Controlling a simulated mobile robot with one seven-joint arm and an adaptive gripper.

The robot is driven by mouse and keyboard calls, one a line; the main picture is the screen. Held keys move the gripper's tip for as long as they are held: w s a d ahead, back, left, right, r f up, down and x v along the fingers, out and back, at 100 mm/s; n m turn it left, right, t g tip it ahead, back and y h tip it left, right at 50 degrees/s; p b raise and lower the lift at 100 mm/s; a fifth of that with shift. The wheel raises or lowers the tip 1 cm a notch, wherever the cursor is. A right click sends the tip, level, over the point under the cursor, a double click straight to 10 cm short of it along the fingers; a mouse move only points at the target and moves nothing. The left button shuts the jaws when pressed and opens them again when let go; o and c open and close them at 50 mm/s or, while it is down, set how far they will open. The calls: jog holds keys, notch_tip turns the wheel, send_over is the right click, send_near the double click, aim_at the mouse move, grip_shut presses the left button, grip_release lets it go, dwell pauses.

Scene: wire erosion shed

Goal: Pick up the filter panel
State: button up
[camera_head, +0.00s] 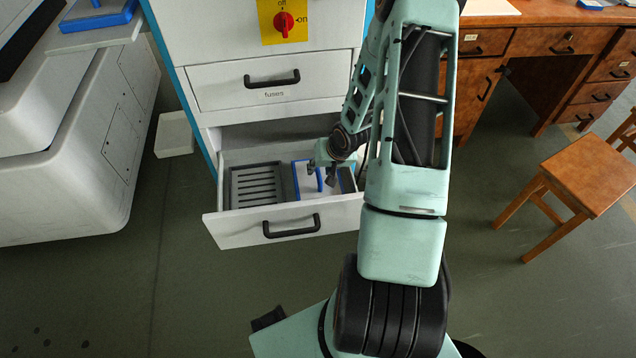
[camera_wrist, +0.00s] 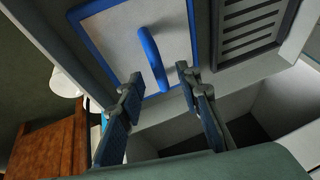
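The filter panel (camera_head: 305,184), which I take to be the white panel with a blue rim and an arched blue handle, lies in the open lower drawer (camera_head: 222,226). My gripper (camera_head: 323,172) is over it and hides part of it. In the wrist view the panel (camera_wrist: 115,37) fills the upper middle, with its handle (camera_wrist: 152,55) standing up from it. My gripper (camera_wrist: 160,76) is open there, one finger on each side of the handle's near end. I cannot tell whether either finger touches it.
A dark grey slotted tray or grille (camera_head: 257,187) lies left of the panel in the drawer. The closed "fuses" drawer (camera_head: 270,80) is just above. Another blue item with a handle (camera_head: 97,14) sits at upper left. A wooden stool (camera_head: 590,180) stands right.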

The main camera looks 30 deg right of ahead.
aim_at(319, 171)
jog(key=b+x, duration=0.1)
jog(key=x, duration=0.3)
jog(key=shift+c, duration=0.7)
grip_shut()
jog(key=shift+d, duration=0.1)
